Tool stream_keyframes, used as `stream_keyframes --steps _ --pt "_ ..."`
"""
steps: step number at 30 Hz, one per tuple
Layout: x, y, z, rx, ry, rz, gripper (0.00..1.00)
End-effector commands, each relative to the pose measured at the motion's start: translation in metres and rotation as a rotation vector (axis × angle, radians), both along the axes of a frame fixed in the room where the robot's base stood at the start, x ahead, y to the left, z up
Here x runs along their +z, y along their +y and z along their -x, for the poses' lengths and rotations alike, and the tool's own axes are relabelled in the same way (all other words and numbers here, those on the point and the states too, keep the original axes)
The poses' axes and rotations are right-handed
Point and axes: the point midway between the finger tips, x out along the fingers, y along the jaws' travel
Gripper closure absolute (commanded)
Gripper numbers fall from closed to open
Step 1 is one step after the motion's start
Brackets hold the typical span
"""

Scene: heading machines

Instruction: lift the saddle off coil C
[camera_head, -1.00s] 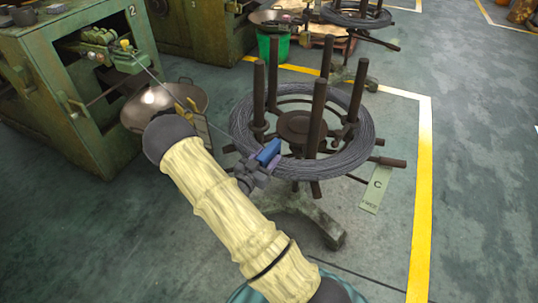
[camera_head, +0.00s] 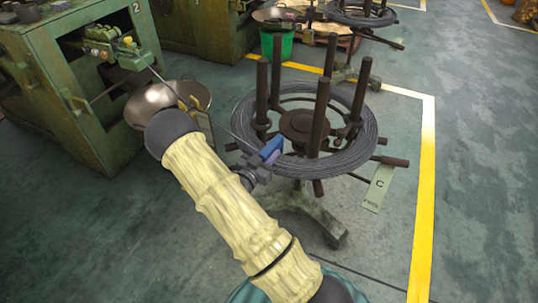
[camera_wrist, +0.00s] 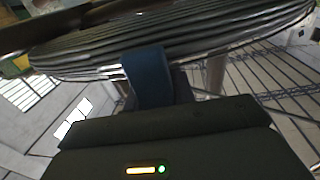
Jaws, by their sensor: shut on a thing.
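Coil C (camera_head: 350,160) is a ring of dark grey wire lying on a stand with upright brown posts; a green tag marked C (camera_head: 377,187) hangs at its right. The saddle (camera_head: 272,150) is a small blue piece at the coil's near left edge. In the wrist view the blue saddle (camera_wrist: 147,77) stands up against the wire turns (camera_wrist: 180,45). My gripper (camera_head: 260,167) is shut on the saddle's lower part at the coil's rim. The fingertips are mostly hidden, and I cannot tell whether the saddle touches the wire.
A green machine marked 2 (camera_head: 100,110) stands at the left, with a metal pan (camera_head: 165,98) in front of it. A wire runs from the machine toward the coil. Spokes and the stand's foot (camera_head: 320,228) stick out below. Floor right of the yellow line (camera_head: 425,200) is clear.

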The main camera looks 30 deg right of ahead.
Motion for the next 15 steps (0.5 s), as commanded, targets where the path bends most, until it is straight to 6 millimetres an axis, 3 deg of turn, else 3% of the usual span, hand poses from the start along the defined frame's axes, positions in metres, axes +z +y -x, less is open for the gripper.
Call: stream_keyframes --steps 9,15 --pt "0.063 0.001 -0.001 0.002 -0.006 -0.001 1.00" --pt "0.088 0.001 0.000 0.001 -0.003 -0.001 1.00"
